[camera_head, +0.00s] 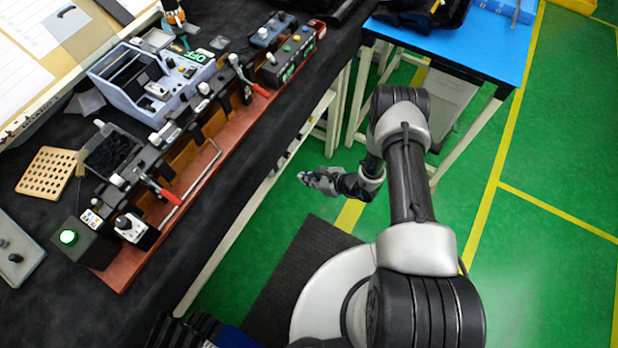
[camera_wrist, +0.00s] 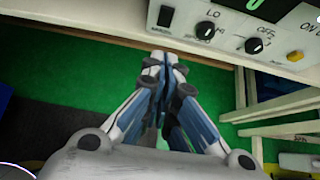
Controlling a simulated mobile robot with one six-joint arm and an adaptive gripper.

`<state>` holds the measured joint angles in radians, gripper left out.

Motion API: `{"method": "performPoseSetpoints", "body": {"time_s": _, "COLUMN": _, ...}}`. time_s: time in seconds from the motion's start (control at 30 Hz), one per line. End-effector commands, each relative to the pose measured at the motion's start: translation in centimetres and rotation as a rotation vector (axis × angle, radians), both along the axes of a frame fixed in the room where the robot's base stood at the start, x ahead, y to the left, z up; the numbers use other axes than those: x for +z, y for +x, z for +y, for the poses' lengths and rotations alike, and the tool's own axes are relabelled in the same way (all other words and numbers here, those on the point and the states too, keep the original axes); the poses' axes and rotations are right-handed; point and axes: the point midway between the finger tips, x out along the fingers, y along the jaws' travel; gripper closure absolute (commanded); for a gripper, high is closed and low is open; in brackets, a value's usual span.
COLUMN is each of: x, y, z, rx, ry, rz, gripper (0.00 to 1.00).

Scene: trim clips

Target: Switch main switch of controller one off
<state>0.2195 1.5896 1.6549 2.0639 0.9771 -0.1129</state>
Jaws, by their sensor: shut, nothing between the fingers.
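A controller front panel (camera_wrist: 235,28) fills the top of the wrist view. It carries two black rotary knobs, the left one (camera_wrist: 205,30) by "LO" and the right one (camera_wrist: 255,45) by "OFF", plus a yellow button (camera_wrist: 295,55). Its upper part is cut off, and which knob is the main switch I cannot tell. In the head view, a dark box with a green display (camera_head: 287,74) stands at the far end of the bench; I cannot tell whether it is the same controller. My gripper (camera_wrist: 165,60) is shut and empty, its tips below the panel; in the head view it (camera_head: 306,178) hangs beside the bench.
A blue table (camera_head: 480,40) stands at upper right. Green floor lies between.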

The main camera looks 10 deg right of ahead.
Motion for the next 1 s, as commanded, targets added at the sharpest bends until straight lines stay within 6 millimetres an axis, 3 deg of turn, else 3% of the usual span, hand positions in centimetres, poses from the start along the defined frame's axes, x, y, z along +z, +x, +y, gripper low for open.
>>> {"method": "performPoseSetpoints", "body": {"time_s": 0.27, "x": -3.9, "y": 2.8, "z": 4.0, "rx": 0.006, "ry": 0.0, "rz": -0.001, "gripper": 1.0}}
{"method": "performPoseSetpoints", "body": {"time_s": 0.43, "x": -4.0, "y": 4.3, "z": 6.0, "rx": 0.005, "ry": 0.001, "rz": -0.002, "gripper": 1.0}}
{"method": "performPoseSetpoints", "body": {"time_s": 1.0, "x": -4.1, "y": 5.2, "z": 6.9, "rx": 0.001, "ry": 0.003, "rz": -0.003, "gripper": 1.0}}
